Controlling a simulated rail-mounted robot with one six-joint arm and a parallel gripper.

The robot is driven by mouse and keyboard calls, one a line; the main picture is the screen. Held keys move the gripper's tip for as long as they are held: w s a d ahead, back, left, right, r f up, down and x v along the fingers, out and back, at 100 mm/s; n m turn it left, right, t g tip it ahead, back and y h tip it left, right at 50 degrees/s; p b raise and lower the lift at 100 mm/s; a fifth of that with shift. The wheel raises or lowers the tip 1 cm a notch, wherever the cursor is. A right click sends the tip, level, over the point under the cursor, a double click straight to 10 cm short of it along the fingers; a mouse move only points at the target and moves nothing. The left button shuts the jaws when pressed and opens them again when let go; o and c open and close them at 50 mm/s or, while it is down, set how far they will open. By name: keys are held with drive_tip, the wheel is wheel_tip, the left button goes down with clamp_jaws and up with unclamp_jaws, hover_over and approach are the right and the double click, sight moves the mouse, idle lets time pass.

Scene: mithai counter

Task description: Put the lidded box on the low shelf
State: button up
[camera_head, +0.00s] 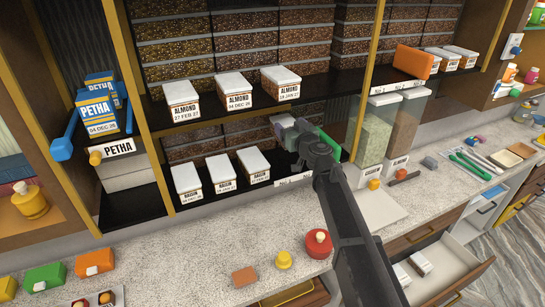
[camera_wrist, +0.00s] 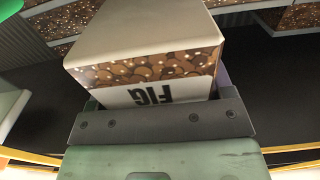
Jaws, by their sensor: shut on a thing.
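The lidded box (camera_wrist: 165,50) fills the middle of the wrist view. It has a pale lid, a printed brown nut band and a white label reading FIG, seen upside down. My gripper (camera_head: 303,137) is shut on it; one bolted dark jaw bar (camera_wrist: 160,121) crosses its lower part. In the head view only a small pale part of the box (camera_head: 283,121) shows past my gripper, at the opening above the low shelf (camera_head: 262,190). I cannot tell whether its base touches the shelf.
Several raisin boxes (camera_head: 220,172) stand on the low shelf to the left of my gripper. Almond boxes (camera_head: 233,85) stand on the shelf above. Clear bins (camera_head: 376,128) stand close on the right.

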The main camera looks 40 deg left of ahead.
drive_tip(key=f+b, duration=0.1)
drive_tip(key=s+f+b, duration=0.1)
drive_tip(key=f+b, duration=0.1)
drive_tip(key=shift+s+a+f+b, duration=0.3)
drive_tip(key=shift+a, duration=0.05)
drive_tip(key=f+b, duration=0.3)
drive_tip(key=shift+w+d+f, duration=0.1)
drive_tip(key=shift+w, duration=0.25)
wheel_tip(320, 180, down, 4)
drive_tip(key=b, duration=0.3)
drive_tip(key=shift+s+r+b, duration=0.1)
drive_tip(key=shift+r+b, duration=0.1)
drive_tip(key=shift+b, duration=0.15)
drive_tip(key=shift+r, duration=0.15)
drive_tip(key=shift+c, duration=0.6)
drive_tip(key=shift+r+p, duration=0.15)
drive_tip(key=shift+p, duration=0.15)
drive_tip(key=shift+f, duration=0.2)
drive_tip(key=o, duration=1.3)
drive_tip(key=shift+r, duration=0.3)
drive_tip(key=v, duration=1.2)
drive_tip(key=shift+f, duration=0.1)
drive_tip(key=shift+d, duration=0.1)
